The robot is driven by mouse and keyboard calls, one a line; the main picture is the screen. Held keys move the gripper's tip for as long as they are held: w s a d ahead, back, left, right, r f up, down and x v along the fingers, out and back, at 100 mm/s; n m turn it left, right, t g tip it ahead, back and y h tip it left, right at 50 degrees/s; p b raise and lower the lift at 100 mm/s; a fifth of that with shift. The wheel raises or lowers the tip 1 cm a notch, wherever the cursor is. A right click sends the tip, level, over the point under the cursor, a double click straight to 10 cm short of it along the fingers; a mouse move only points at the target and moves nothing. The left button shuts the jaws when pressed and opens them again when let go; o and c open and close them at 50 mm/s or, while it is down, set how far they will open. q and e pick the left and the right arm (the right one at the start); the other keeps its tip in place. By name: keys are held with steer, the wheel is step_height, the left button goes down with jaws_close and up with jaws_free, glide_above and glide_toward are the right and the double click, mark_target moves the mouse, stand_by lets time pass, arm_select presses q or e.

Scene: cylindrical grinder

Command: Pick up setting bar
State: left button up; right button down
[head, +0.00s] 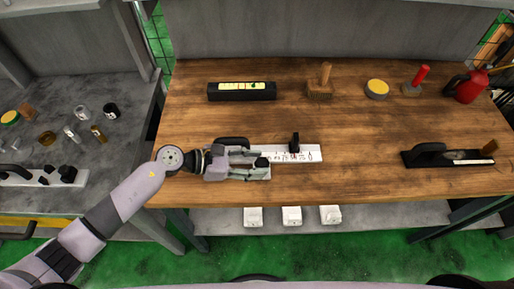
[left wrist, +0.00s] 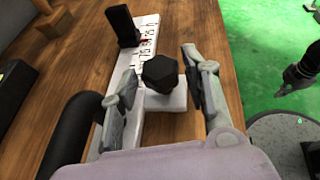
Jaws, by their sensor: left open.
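A white marked bar (head: 308,153), which looks like the setting bar, lies on the wooden bench near its front edge. It carries a black upright block (head: 294,143). In the left wrist view the bar (left wrist: 143,42) runs away from me, with a black faceted knob (left wrist: 160,73) at its near end. My left gripper (head: 262,165) is over the bar's left end and hides part of it. In the left wrist view the gripper (left wrist: 163,80) is open, with its fingers on either side of the knob. A dark jointed part, possibly my right gripper (left wrist: 301,72), shows at the right edge.
A black rounded handle (head: 232,142) lies close behind my left gripper. A black box (head: 242,97), wooden block (head: 320,89), yellow-topped tin (head: 377,88) and red can (head: 468,87) stand farther back. A black tool (head: 430,155) lies right. The bench middle is clear.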

arm_select(q)
steer(key=shift+x, duration=1.2)
steer(key=shift+a, duration=0.15)
steer(key=shift+c, duration=0.8)
jaws_close()
steer(key=shift+w+r, duration=0.1)
steer(key=shift+r, duration=0.05)
